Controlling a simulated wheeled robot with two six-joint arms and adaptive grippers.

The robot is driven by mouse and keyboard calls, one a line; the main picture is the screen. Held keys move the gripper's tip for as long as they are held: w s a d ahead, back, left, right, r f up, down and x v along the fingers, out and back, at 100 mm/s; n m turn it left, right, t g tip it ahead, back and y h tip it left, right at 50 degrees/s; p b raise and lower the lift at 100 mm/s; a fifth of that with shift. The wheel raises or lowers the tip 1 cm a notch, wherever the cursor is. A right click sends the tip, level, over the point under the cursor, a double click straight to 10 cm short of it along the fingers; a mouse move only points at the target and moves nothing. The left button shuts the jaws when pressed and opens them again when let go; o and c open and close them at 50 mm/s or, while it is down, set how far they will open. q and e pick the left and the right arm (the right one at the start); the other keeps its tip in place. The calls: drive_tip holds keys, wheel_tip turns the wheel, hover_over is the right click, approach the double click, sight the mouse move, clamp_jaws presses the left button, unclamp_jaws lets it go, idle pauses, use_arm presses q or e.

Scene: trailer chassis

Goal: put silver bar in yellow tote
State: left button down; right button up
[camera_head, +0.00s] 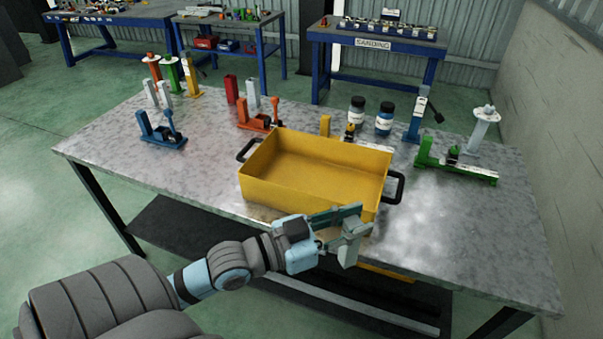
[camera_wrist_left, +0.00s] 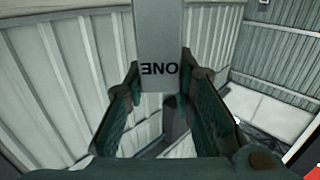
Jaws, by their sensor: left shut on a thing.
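The yellow tote (camera_head: 300,208) stands empty near the front middle of the table, with black handles on its left and right ends. My left gripper (camera_head: 345,228) is in front of the tote's near wall, at its right part. It is shut on the silver bar (camera_head: 349,249), which hangs tilted below the fingers, outside the tote in this view. In the left wrist view the silver bar (camera_wrist_left: 160,45) shows between the two green fingers (camera_wrist_left: 168,105), with the letters "ONE" upside down on its face. My right gripper is not in view.
Behind the tote stand an orange clamp (camera_head: 255,115), two dark bottles (camera_head: 384,118) and a small yellow block (camera_head: 325,125). A blue clamp (camera_head: 162,130) is at the left, a green one (camera_head: 455,168) at the right. The table's (camera_head: 450,245) front right is clear.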

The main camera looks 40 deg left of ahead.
use_arm(q)
drive_tip(key=w+a+r+n+t+y+b, duration=0.1)
drive_tip(key=w+a+r+n+y+b, duration=0.25)
drive_tip(key=w+a+y, duration=0.6)
drive_tip(key=w+a+r+n+y+b, duration=0.4)
drive_tip(key=w+a, duration=0.3)
drive_tip(key=a, duration=0.6)
wheel_tip(320, 180, down, 19)
drive_tip(key=n+b, duration=0.1)
drive_tip(key=b, duration=0.3)
drive_tip(key=shift+a+r, duration=0.15)
drive_tip(key=c, duration=1.3)
unclamp_jaws()
drive_tip(key=shift+n, duration=0.25)
drive_tip(key=shift+c, duration=0.2)
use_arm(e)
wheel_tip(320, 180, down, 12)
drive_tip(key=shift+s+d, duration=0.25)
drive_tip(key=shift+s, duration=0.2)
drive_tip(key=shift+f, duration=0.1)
